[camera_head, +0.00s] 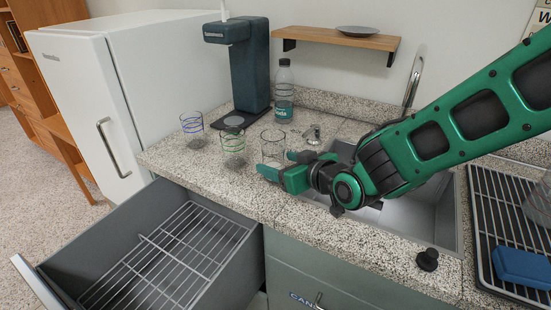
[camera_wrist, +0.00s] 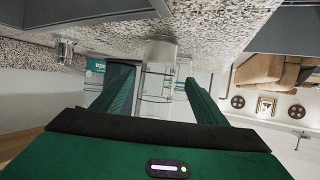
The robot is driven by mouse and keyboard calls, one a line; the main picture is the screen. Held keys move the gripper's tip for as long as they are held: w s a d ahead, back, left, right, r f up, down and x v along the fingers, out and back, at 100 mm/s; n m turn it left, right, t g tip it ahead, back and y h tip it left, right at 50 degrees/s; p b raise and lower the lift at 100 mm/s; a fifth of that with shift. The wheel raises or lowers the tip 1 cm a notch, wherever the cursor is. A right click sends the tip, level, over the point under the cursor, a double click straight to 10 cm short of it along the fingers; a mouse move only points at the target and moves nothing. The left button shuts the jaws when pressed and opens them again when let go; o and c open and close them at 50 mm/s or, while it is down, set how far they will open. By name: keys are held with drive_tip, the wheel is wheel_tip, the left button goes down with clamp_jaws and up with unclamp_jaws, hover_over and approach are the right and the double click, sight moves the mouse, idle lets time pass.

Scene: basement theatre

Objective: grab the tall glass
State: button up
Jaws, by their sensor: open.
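Three glasses stand on the speckled counter. The plain clear one, which looks the tallest, is the tall glass (camera_head: 273,143). A green-striped glass (camera_head: 233,148) stands to its left, and a blue-striped glass (camera_head: 192,128) farther left. My gripper (camera_head: 279,165) is open, low over the counter at the tall glass, with its fingers partly hiding the glass's lower part. In the wrist view, which looks upside down, the tall glass (camera_wrist: 159,52) shows between my two spread fingers (camera_wrist: 160,100). I cannot tell whether the fingers touch it.
A bottle (camera_head: 284,92) and a dark drink machine (camera_head: 250,65) stand behind the glasses. A small metal fixture (camera_head: 312,136) is close to the right of the tall glass, before the sink (camera_head: 410,214). An open drawer with a wire rack (camera_head: 160,255) juts out below the counter.

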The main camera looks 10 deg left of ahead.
sight(280, 162)
drive_tip(key=shift+d+x, duration=0.2)
drive_tip(key=shift+x, duration=3.95)
drive_tip(key=shift+w+r, duration=0.1)
drive_tip(key=shift+w, duration=0.05)
drive_tip(key=c, duration=1.3)
drive_tip(key=shift+r, duration=0.1)
drive_tip(key=shift+c, duration=0.2)
drive_tip(key=shift+r, duration=2.1)
drive_tip(key=s+a+r, duration=0.6)
drive_tip(key=s+a, duration=0.2)
drive_tip(key=shift+s+r, duration=0.2)
drive_tip(key=shift+r, duration=0.1)
